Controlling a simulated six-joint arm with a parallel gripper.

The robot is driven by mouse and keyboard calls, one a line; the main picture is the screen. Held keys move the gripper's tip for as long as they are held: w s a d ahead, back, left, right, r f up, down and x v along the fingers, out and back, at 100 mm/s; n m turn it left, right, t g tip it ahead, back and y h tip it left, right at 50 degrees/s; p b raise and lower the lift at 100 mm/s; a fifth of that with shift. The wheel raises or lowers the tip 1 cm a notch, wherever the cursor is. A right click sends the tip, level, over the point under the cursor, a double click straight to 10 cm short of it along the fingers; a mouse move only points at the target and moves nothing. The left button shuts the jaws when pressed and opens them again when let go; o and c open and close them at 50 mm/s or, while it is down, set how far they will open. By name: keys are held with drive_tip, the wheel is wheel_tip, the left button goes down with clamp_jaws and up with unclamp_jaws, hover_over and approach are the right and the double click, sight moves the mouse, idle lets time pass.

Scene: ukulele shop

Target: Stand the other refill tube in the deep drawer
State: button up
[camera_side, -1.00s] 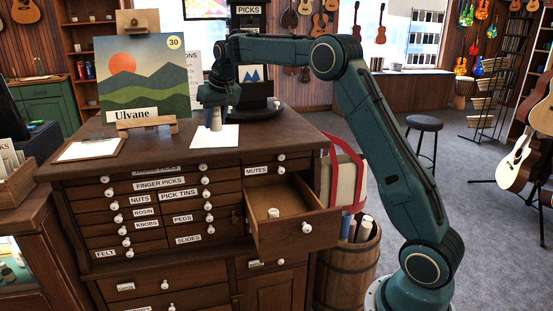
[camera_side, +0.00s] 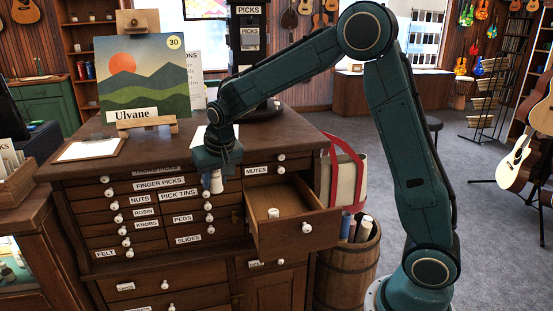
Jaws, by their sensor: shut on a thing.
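My gripper (camera_side: 217,170) points down at the front edge of the cabinet top, left of the open drawer in the picture. It is shut on a pale refill tube (camera_side: 216,183), which hangs upright below it before the cabinet front. The fingers are small and partly hidden by the wrist. The deep drawer (camera_side: 318,229) at the cabinet's upper right is pulled out. Another pale tube (camera_side: 273,213) shows standing inside it, toward the left; its lower part is hard to make out.
The wooden cabinet (camera_side: 290,135) has several labelled small drawers with white knobs. On top are a landscape picture (camera_side: 145,75) on an easel, a clipboard (camera_side: 88,150) and a white sheet (camera_side: 198,136), partly hidden by my arm. A barrel (camera_side: 345,275) stands right of the open drawer.

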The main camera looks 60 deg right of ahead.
drive_tip(key=s+d+f+m+g+h, duration=0.1)
drive_tip(key=s+d+m, duration=0.3)
drive_tip(key=d, duration=0.4)
drive_tip(key=s+d+f+m+g, duration=0.1)
drive_tip(key=s+d+m+g, duration=0.1)
drive_tip(key=s+d+m, duration=0.3)
drive_tip(key=s+d+f+m+g+h, duration=0.1)
drive_tip(key=s+d+m+g, duration=0.1)
drive_tip(key=s+d+m, duration=0.2)
drive_tip(key=d+m, duration=0.3)
drive_tip(key=d, duration=0.4)
drive_tip(key=shift+s+d+m+h, duration=0.3)
drive_tip(key=shift+s+m, duration=0.1)
drive_tip(key=shift+f, duration=0.1)
wheel_tip(320, 180, down, 20)
drive_tip(key=shift+r, duration=0.1)
drive_tip(key=o, duration=0.9)
drive_tip(key=shift+o, duration=0.3)
